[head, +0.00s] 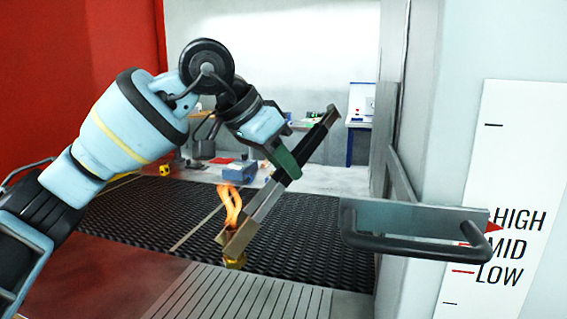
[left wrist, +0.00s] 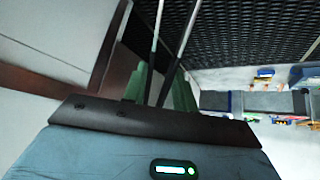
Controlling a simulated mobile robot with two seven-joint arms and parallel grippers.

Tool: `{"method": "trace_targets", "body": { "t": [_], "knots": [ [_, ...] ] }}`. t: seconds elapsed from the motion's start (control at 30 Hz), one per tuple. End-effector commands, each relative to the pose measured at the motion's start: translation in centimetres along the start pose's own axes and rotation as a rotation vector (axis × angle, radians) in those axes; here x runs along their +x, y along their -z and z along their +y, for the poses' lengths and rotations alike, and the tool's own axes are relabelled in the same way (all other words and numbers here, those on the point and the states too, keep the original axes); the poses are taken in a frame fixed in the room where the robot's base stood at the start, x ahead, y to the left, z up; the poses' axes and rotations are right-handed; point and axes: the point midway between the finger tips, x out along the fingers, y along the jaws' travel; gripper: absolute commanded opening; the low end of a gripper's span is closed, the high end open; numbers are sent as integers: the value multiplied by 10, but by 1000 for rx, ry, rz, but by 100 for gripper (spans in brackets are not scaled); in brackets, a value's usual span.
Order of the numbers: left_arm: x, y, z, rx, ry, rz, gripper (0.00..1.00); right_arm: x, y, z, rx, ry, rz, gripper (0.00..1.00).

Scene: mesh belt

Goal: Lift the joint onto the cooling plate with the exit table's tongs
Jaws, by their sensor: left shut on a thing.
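My left gripper (head: 285,160) is shut on the tongs (head: 262,203), which slant down to the left from its green fingers. The gripper's fingers (left wrist: 160,88) and the two thin tong arms (left wrist: 167,50) also show in the left wrist view. A small brass-coloured joint (head: 235,262) is at the tongs' lower tips, with an orange flame rising beside them. The tips partly hide it, so their grip on it is unclear. The joint appears at the far edge of the grooved grey cooling plate (head: 205,294); I cannot tell whether it touches. My right gripper is out of view.
The black mesh belt (head: 130,222) lies behind the plate. A blue-grey block (head: 239,172) stands beyond it. On the right, a metal flap with a dark handle (head: 415,250) juts out before a HIGH/MID/LOW scale (head: 520,190). A red wall (head: 75,80) is at left.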

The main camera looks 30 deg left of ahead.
Motion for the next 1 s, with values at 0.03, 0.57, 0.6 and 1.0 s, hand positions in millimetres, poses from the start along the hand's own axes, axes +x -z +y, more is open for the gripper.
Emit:
{"method": "trace_targets", "body": {
  "t": [0.03, 0.57, 0.6, 1.0],
  "knots": [
    [-1, 1, 0, 0, 0, 3, 0, 0, 0, 0, 0, 0, 1, 36],
    [19, -13, -2, -2, 0, 0, 0, 12, -20, -1, 8, 4, -26, 36],
    [22, -16, -2, -2, 0, 0, 0, 15, -24, -1, 8, 4, -30, 36],
    [54, -40, -3, -2, 0, 1, 0, 46, -34, 4, 0, 4, -26, 36]
  ]
}}
